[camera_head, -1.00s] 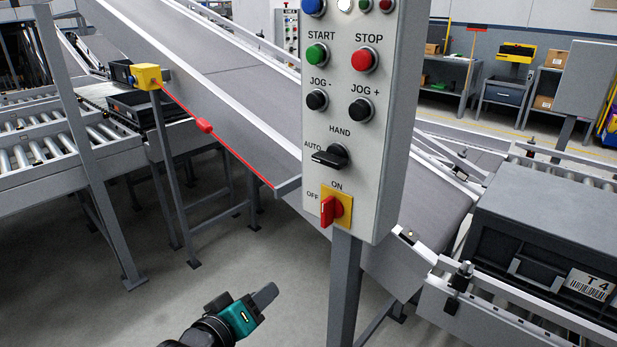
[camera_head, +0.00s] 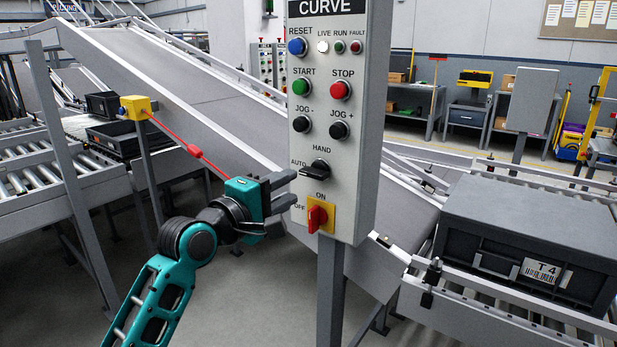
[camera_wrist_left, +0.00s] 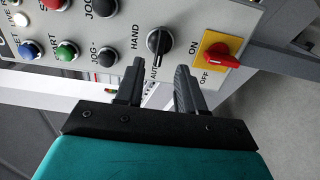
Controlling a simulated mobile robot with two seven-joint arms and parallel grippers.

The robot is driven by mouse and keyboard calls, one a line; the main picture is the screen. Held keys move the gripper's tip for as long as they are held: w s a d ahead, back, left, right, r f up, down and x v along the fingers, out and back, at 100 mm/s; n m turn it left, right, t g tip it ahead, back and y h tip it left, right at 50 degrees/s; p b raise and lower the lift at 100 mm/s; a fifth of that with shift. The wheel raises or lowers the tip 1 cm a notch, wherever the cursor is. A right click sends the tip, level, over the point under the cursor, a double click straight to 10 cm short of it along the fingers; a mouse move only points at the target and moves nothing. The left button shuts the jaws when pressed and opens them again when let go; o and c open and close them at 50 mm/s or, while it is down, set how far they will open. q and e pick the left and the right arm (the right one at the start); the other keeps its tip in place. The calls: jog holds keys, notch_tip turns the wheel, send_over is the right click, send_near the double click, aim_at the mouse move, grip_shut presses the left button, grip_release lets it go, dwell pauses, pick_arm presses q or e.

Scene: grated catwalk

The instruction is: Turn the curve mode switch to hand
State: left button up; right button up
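The curve mode switch (camera_head: 316,170) is a black knob on the grey CURVE panel (camera_head: 354,70), between the labels AUTO at left and HAND above. Its handle points left toward AUTO. It also shows in the left wrist view (camera_wrist_left: 159,41), where its pointer is toward AUTO. My left gripper (camera_head: 291,189) is beside the panel's left edge, just left of and slightly below the switch. In the left wrist view the two fingers (camera_wrist_left: 161,85) are apart and empty, with the switch ahead between them, not touching. My right gripper is not in view.
A red rotary ON/OFF switch (camera_head: 317,217) on a yellow plate sits just below the mode switch. Push buttons, including black JOG ones (camera_head: 302,125), are above. A red pull cord (camera_head: 185,142) runs behind my left arm. A dark crate (camera_head: 530,225) stands at right.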

aim_at(310, 175)
pick_arm(q)
jog(key=x, duration=0.7)
jog(key=shift+w+d, duration=0.2)
grip_shut()
